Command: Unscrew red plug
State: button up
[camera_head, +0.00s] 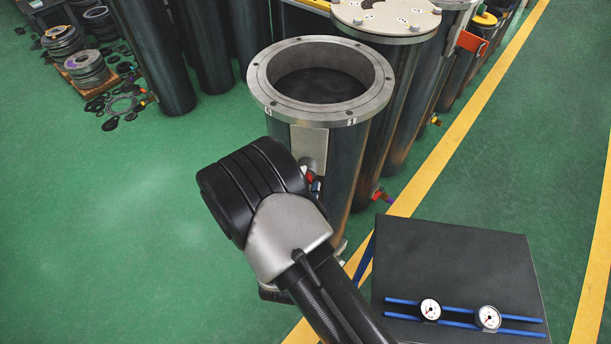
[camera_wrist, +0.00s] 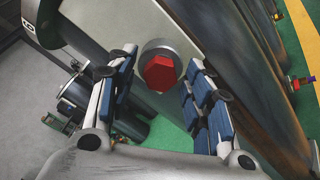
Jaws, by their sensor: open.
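The red plug (camera_wrist: 160,72) is a hexagonal head in a round grey fitting (camera_wrist: 172,46) in the upper middle of the wrist view. My gripper (camera_wrist: 162,78) is open, with one blue-padded finger left of the plug and the other right of it. Gaps show on both sides, and the fingers do not appear to touch it. In the head view, a small bit of red (camera_head: 310,177) shows beside the open flanged cylinder (camera_head: 262,80). My arm hides most of the gripper and that side of the cylinder there.
A capped cylinder (camera_head: 386,18) stands close behind the open one. A black box (camera_head: 455,255) with two gauges on blue bars stands at the right. Further dark cylinders (camera_head: 150,55) stand at the back left. Green floor is clear at the left.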

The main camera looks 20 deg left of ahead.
jog(key=v, duration=0.3)
jog(key=shift+s+d, duration=0.15)
jog(key=shift+s, duration=0.15)
dwell(0.4)
